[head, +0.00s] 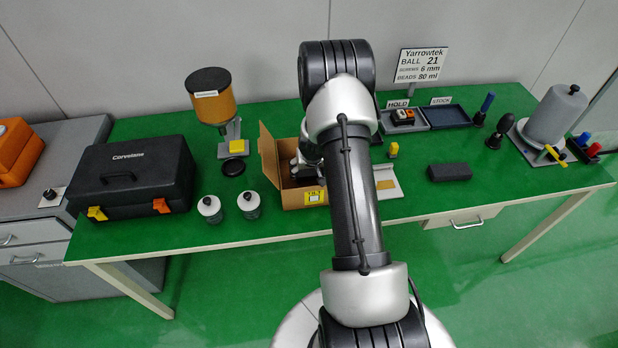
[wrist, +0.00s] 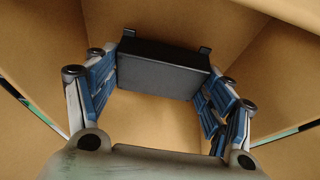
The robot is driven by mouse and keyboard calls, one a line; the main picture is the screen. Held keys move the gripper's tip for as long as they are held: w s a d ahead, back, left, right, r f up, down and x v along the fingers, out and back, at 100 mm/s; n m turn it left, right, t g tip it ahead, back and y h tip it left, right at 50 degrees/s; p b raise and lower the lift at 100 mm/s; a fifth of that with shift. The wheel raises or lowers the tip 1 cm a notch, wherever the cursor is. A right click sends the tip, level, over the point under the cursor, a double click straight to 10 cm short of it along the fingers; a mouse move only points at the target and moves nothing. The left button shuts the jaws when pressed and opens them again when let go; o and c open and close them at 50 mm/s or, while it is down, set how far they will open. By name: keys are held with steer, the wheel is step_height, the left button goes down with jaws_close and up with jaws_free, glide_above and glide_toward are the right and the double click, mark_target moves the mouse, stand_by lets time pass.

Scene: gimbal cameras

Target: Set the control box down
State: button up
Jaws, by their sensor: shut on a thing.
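The control box (wrist: 162,75), a black box with small tabs at its upper corners, is between the fingers of my gripper (wrist: 163,88) in the wrist view. My gripper is shut on it, with the blue-padded fingers on its left and right sides. In the head view my gripper (head: 303,172) reaches down into an open cardboard carton (head: 268,157). The carton's brown inside also shows around the control box in the wrist view (wrist: 150,125). The control box cannot be made out in the head view. Whether it touches the carton floor I cannot tell.
An orange hopper (head: 210,98) stands behind. Right are a white tray (head: 388,188), a dark block (head: 449,172) and shallow bins (head: 445,116). Green tabletop is clear at front right.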

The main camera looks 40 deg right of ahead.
steer(key=shift+f+b, duration=0.6)
steer(key=shift+f, duration=0.55)
steer(key=shift+f+b, duration=0.25)
steer(key=shift+b, duration=0.05)
steer(key=o, duration=1.2)
steer(key=shift+c, duration=0.2)
steer(key=shift+r, duration=0.1)
